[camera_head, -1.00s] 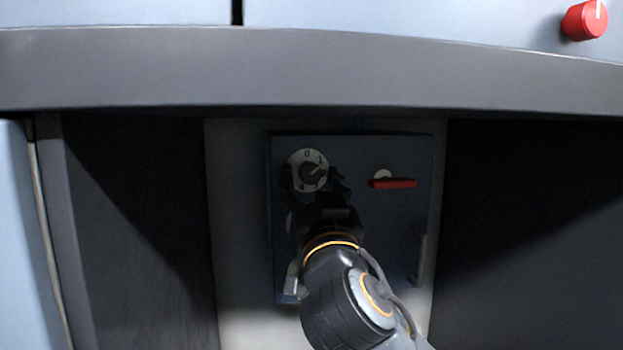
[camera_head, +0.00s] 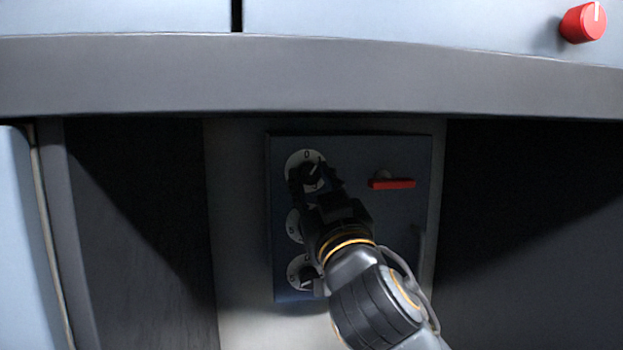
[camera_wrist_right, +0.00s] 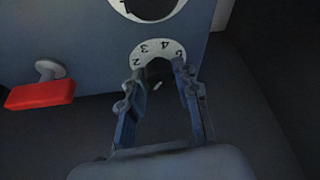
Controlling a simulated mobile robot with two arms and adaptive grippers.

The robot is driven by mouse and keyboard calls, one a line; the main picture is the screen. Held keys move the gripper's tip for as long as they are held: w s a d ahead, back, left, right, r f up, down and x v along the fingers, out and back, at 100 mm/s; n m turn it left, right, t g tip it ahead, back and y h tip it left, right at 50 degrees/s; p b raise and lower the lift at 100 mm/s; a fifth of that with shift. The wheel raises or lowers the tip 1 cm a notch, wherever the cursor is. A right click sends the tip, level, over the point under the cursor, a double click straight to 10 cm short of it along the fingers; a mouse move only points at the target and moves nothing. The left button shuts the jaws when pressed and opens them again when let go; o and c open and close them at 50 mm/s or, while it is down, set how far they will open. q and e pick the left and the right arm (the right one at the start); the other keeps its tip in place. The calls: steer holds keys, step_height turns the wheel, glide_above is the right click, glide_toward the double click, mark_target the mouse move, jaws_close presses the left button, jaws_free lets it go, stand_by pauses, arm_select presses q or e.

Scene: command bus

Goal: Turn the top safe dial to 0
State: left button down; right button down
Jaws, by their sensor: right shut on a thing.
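The top safe dial (camera_head: 307,155) is a white numbered disc with a dark knob, on the upper left of the blue-grey safe door (camera_head: 395,225). Its 0 shows at the top. In the right wrist view the top dial (camera_wrist_right: 158,49) appears inverted, with 2, 3 and 4 visible. My right gripper (camera_head: 312,178) has its fingers on both sides of the knob and is shut on it. In the wrist view its fingertips (camera_wrist_right: 160,78) partly hide the knob and lower disc. I cannot read the exact knob setting. My left gripper is not in view.
A middle dial (camera_head: 293,226) and a bottom dial (camera_head: 298,271) sit below, partly hidden by my arm. A red handle (camera_head: 392,184) is right of the top dial. A grey ledge (camera_head: 300,85) overhangs the recess, with a red knob (camera_head: 583,23) above it.

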steer(key=n+y+p, duration=0.1)
steer(key=n, duration=0.1)
steer(key=n+g+y+p, duration=0.1)
steer(key=n, duration=0.2)
steer(key=shift+d+r+g, duration=0.15)
steer(key=shift+r+g, duration=0.05)
steer(key=shift+g, duration=0.1)
steer(key=shift+n+g+y+p, duration=0.65)
steer(key=shift+n+p, duration=0.85)
steer(key=shift+n, duration=0.5)
steer(key=shift+f, duration=0.1)
steer(key=shift+y, duration=0.25)
steer(key=c, duration=1)
jaws_free()
steer(key=shift+w, duration=0.1)
steer(key=shift+d, duration=0.1)
steer(key=v, duration=1.2)
